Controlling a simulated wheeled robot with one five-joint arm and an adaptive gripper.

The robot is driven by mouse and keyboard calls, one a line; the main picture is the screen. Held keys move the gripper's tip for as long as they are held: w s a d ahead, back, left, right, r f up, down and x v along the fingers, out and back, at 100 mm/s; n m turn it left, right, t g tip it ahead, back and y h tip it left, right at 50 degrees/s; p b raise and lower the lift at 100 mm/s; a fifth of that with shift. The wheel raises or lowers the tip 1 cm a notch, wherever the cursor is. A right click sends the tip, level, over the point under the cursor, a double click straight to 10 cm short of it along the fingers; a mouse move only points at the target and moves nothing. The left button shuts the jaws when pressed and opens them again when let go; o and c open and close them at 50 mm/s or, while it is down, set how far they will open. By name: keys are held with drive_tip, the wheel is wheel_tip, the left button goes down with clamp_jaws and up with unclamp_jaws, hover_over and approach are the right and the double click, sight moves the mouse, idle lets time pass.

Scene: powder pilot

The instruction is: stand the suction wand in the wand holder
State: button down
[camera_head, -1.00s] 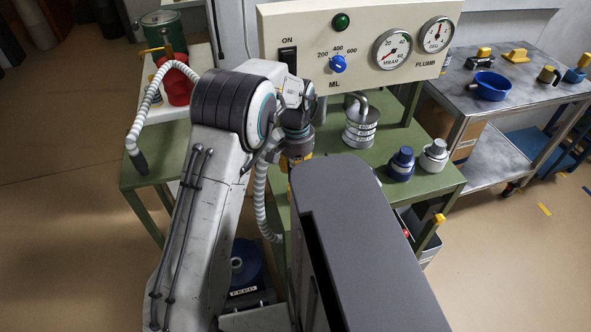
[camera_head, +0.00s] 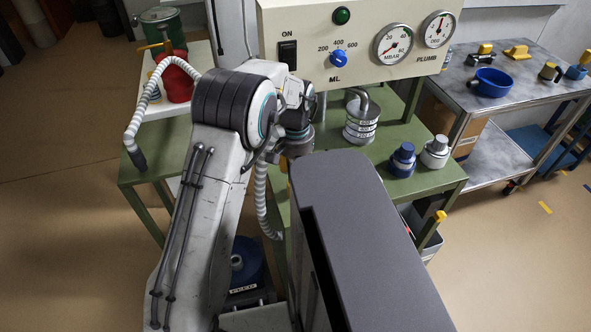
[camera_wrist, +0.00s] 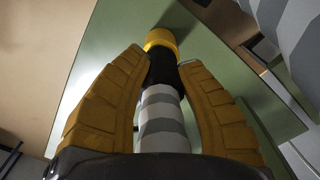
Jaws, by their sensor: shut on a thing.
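My gripper (camera_wrist: 163,65) is shut on the suction wand (camera_wrist: 160,108) in the wrist view. The wand shows a grey-and-white striped length and a black section between my yellow ribbed fingers. Beyond the fingertips, the black section meets a yellow round piece (camera_wrist: 161,40) over the green surface. I cannot tell whether that piece is the wand's own end or the wand holder, or whether it touches the surface. In the head view my arm hides most of the gripper and the wand. A striped hose (camera_head: 262,203) hangs below my wrist there.
The green table (camera_head: 425,178) carries stacked ring weights (camera_head: 360,125), a blue-topped jar (camera_head: 402,160) and a white-topped jar (camera_head: 435,152). The gauge panel (camera_head: 360,45) stands behind. Another striped hose (camera_head: 135,125) with a black tip curves down at left, by a red container (camera_head: 177,80).

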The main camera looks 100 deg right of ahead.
drive_tip(key=shift+f, duration=0.3)
drive_tip(key=c, duration=0.9)
unclamp_jaws()
drive_tip(key=shift+r, duration=0.1)
drive_tip(key=shift+c, duration=1.3)
drive_tip(key=shift+r, duration=0.1)
drive_tip(key=shift+r+p, duration=2.7)
drive_tip(key=shift+r, duration=0.95)
